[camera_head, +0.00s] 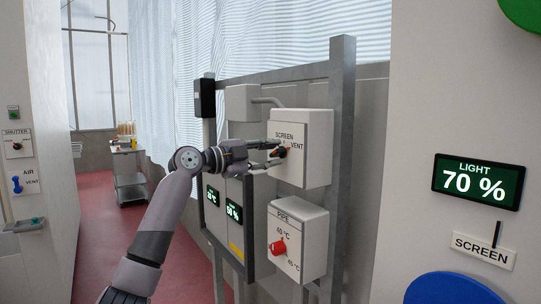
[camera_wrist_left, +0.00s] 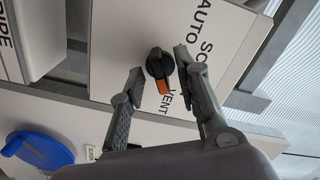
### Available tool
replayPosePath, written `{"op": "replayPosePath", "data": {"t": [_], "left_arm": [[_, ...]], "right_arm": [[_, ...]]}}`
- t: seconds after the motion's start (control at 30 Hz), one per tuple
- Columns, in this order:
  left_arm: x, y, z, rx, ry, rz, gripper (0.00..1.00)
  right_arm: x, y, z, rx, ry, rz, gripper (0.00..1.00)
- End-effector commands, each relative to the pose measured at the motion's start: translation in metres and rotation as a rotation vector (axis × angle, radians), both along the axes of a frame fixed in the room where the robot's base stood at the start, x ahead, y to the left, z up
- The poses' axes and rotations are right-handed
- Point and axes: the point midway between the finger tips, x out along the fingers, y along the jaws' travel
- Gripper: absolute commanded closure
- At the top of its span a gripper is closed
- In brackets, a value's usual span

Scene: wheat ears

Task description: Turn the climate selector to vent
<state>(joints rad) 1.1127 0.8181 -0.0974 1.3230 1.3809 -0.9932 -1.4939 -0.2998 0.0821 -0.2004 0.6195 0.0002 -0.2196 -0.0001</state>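The climate selector is a black knob (camera_head: 281,153) with an orange-red pointer on a white box (camera_head: 317,150) marked SCREEN and VENT. The left wrist view shows the knob (camera_wrist_left: 157,64) with its orange end towards the word VENT; AUTO and part of SCREEN also show there. My left gripper (camera_head: 276,155) is at the front of the box. In the wrist view its two fingers (camera_wrist_left: 158,66) are spread on either side of the knob, with a gap on the left side; whether the right fingertip touches is unclear. My right gripper is not in view.
Below is a PIPE box (camera_head: 298,240) with a red knob (camera_head: 279,247). Grey frame posts (camera_head: 342,170) flank the boxes. Right is a wall with a LIGHT 70 % display (camera_head: 478,182) and blue disc (camera_head: 452,290). A trolley (camera_head: 129,175) stands in the open red aisle.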

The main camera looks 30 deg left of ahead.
Motion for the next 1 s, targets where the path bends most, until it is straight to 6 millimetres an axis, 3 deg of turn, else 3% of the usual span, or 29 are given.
{"op": "replayPosePath", "data": {"t": [0.17, 0.6, 0.8, 1.0], "left_arm": [[-0.013, 0.006, -0.001, 0.001, 0.001, 0.002, 0.7], [-0.092, 0.039, -0.002, 0.001, 0.003, 0.002, 0.7], [-0.108, 0.045, -0.001, 0.0, 0.002, 0.0, 0.7], [-0.111, 0.046, 0.0, 0.0, 0.001, 0.0, 0.7]], "right_arm": [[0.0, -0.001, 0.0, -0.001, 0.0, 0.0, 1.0], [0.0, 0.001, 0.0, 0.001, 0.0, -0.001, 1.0], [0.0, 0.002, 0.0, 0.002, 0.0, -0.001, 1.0], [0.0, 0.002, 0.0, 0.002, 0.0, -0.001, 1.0]]}}
